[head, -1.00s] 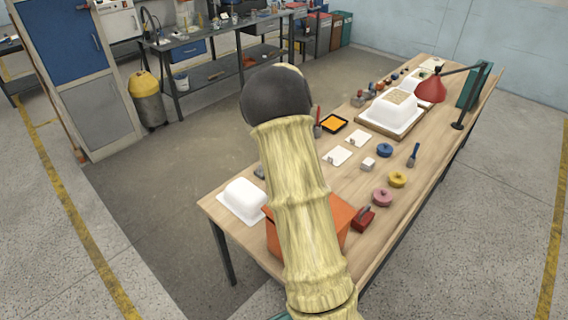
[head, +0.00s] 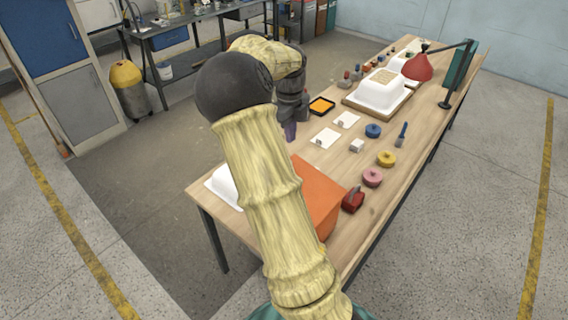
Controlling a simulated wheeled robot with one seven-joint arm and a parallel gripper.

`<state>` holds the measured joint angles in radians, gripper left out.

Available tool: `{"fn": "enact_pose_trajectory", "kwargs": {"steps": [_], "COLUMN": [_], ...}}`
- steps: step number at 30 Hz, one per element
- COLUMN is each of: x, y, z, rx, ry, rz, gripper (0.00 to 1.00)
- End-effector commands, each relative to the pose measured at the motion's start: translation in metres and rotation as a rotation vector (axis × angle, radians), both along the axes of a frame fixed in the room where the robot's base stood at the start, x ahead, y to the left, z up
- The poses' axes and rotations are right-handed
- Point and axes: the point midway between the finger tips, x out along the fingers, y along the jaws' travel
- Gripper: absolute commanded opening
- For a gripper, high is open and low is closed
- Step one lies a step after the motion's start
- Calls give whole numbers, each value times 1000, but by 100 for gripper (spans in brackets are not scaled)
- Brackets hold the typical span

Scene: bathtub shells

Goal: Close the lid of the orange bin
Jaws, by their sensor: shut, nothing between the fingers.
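The orange bin (head: 319,193) stands near the front end of the long wooden table. My own arm crosses in front of it and hides its left part, so I cannot tell how its lid stands. A flat orange face and the right side show. My gripper (head: 290,133) points down beyond the bin, at the left edge of the table, apart from the bin. Its fingers are small and dark here; they look shut and empty.
A white tub shell (head: 222,183) lies left of the bin, partly hidden by my arm.

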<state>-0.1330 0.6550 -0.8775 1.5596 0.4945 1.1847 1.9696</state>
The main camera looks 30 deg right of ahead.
Motion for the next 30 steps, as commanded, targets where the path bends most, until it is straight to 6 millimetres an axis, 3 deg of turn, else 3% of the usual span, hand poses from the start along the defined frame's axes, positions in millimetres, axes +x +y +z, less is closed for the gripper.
{"fn": "enact_pose_trajectory", "kwargs": {"steps": [11,27,30], "x": [0,-4,7], "y": [-1,-3,1], "z": [-10,-100,-108], "rx": [1,2,0], "ry": [-1,3,1], "rz": [-2,-2,1], "gripper": [0,0,0]}}
